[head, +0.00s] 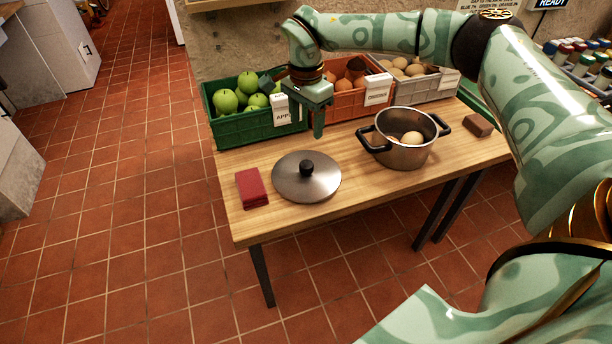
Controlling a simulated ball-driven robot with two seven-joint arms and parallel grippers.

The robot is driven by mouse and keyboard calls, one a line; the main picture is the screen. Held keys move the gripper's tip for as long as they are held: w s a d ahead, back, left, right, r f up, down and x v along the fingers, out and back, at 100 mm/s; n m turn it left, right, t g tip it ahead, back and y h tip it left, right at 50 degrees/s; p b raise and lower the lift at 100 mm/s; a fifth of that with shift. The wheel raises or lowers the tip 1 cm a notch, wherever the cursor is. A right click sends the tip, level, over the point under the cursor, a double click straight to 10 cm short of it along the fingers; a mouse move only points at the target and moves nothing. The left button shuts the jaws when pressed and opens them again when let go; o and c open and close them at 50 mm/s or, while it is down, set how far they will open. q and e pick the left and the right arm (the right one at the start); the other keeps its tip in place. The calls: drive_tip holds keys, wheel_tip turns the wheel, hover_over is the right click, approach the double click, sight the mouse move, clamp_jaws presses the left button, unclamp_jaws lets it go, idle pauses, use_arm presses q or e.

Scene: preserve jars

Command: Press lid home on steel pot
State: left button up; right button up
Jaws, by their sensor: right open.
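The steel pot (402,157) stands upright and uncovered on the wooden table, with black side handles and a pale round item (412,138) inside. The round steel lid (292,186) with a black knob (306,167) lies flat on the table, left of the pot and apart from it. My right gripper (318,122) is open and empty above the table, behind the lid and left of the pot, pointing down. It hides part of the crates behind it. My left gripper is not in view.
A green crate of apples (230,132), an orange crate of oranges (345,107) and a grey crate (432,89) line the table's back. A red folded cloth (251,188) lies left of the lid; a brown block (478,125) lies right of the pot. The table's front strip (300,217) is clear.

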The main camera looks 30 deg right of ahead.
drive_tip(key=b, duration=0.2)
hover_over(307, 164)
drive_tip(key=f, duration=0.8)
drive_tip(key=shift+w+a, duration=0.1)
drive_tip(key=shift+a, duration=0.1)
wheel_tip(307, 164, down, 6)
drive_tip(key=shift+d+r+b, duration=0.15)
drive_tip(key=shift+r+b, duration=0.1)
drive_tip(key=shift+b, duration=0.65)
drive_tip(key=shift+r, duration=0.15)
drive_tip(key=shift+c, duration=1)
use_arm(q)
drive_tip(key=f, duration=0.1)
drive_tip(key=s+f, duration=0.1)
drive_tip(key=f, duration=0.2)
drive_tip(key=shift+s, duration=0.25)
use_arm(e)
clamp_jaws()
